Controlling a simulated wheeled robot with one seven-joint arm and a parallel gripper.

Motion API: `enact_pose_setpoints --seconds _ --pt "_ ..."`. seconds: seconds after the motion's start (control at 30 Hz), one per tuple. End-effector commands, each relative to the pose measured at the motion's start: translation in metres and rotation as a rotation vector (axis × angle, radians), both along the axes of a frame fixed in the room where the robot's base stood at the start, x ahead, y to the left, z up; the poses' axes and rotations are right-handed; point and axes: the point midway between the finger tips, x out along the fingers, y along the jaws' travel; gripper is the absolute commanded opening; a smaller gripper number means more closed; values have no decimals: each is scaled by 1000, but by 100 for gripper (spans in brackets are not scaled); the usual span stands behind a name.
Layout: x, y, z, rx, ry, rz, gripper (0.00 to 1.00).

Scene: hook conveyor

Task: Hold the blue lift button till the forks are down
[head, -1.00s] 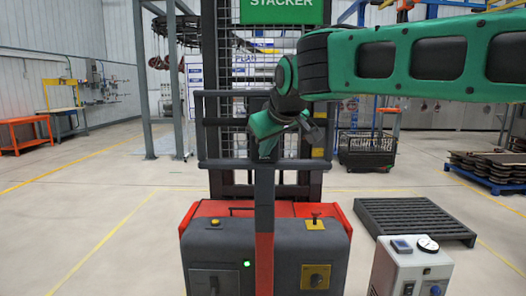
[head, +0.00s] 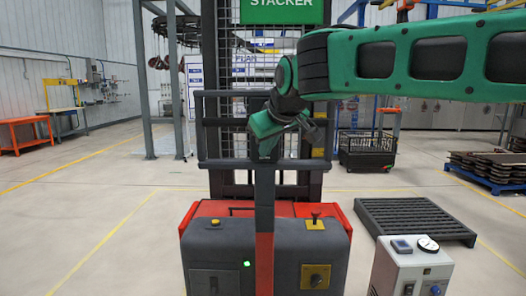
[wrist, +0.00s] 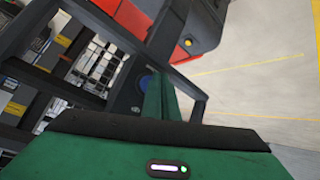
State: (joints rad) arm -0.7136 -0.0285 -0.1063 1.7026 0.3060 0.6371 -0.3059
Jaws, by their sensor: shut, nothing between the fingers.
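The red and grey stacker (head: 225,240) stands in front of me, with a tiller post (head: 264,205) rising in its middle. My gripper (head: 267,149) is at the top of this post, fingers shut and empty, pointing down at the control head. In the wrist view, a round blue button (wrist: 146,82) shows on the dark control head (wrist: 126,95), partly behind my green fingers (wrist: 158,97). The fingertips are at or very near the button; I cannot tell whether they press it. The forks are hidden behind the stacker body and mast, so their height cannot be seen.
A dark guard frame (head: 225,164) surrounds the tiller top, close to my gripper. A grey box with a gauge (head: 412,266) stands at the right front, with a dark slatted pallet (head: 415,220) behind it. The floor to the left is clear.

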Motion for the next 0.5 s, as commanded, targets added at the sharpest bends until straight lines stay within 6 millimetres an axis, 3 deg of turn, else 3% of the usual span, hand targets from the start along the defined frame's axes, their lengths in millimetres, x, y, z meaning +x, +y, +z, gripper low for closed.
enact_pose_setpoints --seconds 0.5 --pt "6 0 1 0 0 0 0"
